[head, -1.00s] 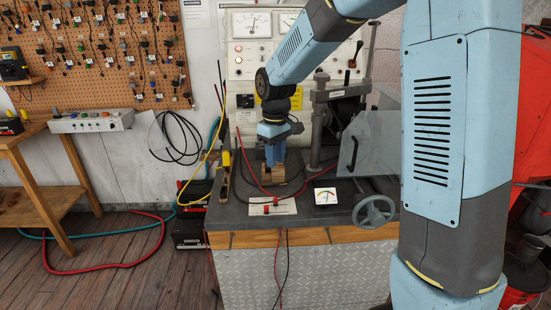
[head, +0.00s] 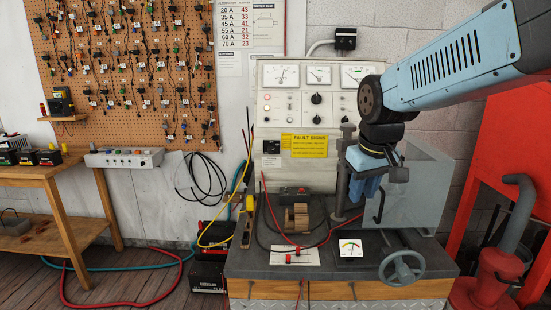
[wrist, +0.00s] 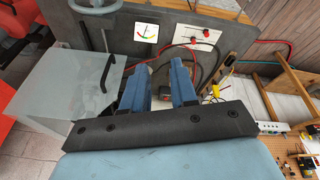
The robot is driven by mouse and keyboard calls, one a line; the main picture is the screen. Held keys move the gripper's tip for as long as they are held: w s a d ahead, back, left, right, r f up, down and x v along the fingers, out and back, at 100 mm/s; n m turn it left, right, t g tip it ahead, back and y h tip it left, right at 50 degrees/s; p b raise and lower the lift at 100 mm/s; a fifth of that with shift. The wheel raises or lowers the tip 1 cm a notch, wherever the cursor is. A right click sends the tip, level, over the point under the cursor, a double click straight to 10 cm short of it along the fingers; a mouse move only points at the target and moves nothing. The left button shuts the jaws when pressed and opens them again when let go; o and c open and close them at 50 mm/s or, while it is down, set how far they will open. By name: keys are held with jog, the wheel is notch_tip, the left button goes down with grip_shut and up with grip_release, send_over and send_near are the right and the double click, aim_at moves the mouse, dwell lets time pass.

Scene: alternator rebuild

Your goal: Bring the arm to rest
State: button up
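My arm reaches in from the upper right of the head view. My gripper (head: 366,198) hangs above the right part of the test bench (head: 245,262), in front of the clear guard panel (head: 420,195). In the wrist view its two blue fingers (wrist: 160,72) stand apart with nothing held between them. A tan, coil-like block (head: 297,217) sits on the bench to the left of my gripper and apart from it.
The bench carries a small meter (head: 350,248), a handwheel (head: 402,268), a white terminal plate (head: 294,256) and loose leads. A gauge panel (head: 315,102) stands behind. A red machine (head: 500,150) is at right. A wooden table (head: 50,180) is at left.

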jog(key=s+d+r+m+t, duration=0.1)
jog(key=s+d+m+t, duration=0.1)
jog(key=s, duration=0.9)
jog(key=shift+s+d+m, duration=0.25)
jog(key=shift+d+m, duration=0.45)
jog(key=shift+d, duration=0.7)
jog(key=shift+r, duration=0.1)
